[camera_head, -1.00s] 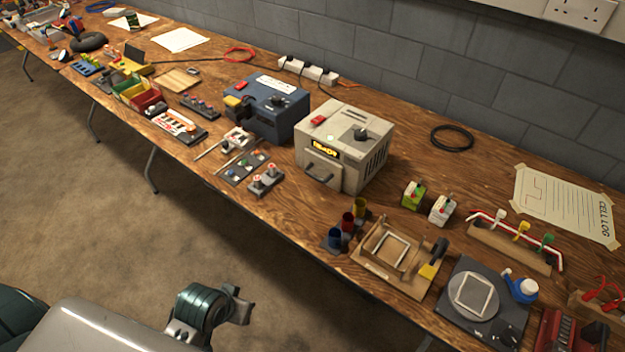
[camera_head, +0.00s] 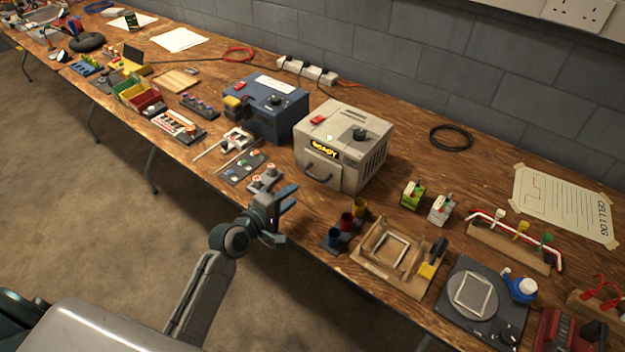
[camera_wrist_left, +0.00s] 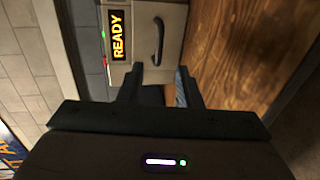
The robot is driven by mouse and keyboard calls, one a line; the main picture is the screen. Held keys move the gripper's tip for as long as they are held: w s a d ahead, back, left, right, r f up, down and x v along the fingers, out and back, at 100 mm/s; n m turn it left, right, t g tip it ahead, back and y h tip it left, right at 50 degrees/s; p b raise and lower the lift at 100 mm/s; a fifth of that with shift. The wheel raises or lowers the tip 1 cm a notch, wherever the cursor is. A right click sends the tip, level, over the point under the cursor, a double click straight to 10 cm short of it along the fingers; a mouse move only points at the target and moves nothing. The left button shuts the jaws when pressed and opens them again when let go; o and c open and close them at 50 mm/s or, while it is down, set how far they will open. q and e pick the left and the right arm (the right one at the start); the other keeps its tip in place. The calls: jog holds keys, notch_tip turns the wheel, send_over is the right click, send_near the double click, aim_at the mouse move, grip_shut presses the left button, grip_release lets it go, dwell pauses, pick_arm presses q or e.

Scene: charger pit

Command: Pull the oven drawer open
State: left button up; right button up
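The oven is a beige box (camera_head: 345,144) on the wooden bench, with a lit READY display (camera_head: 325,149) on its front. Its drawer (camera_head: 318,172) sits low on the front, with a dark bar handle, and looks shut. My left gripper (camera_head: 290,200) is in front of the bench edge, below and left of the drawer, and apart from it. In the left wrist view its two fingers (camera_wrist_left: 160,85) are spread and empty, facing the oven front. The drawer handle (camera_wrist_left: 158,42) shows beyond them. My right gripper is not in view.
A blue box (camera_head: 265,108) stands left of the oven. A dark block with red-topped knobs (camera_head: 265,180) lies near my left gripper. Blue, red and yellow cups (camera_head: 346,222) stand to the right of it. Bare wood (camera_head: 285,215) lies in front of the oven.

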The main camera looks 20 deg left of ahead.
pick_arm(q)
jog(key=x, duration=1)
jog(key=shift+w, duration=0.1)
jog(key=shift+c, duration=0.4)
grip_shut()
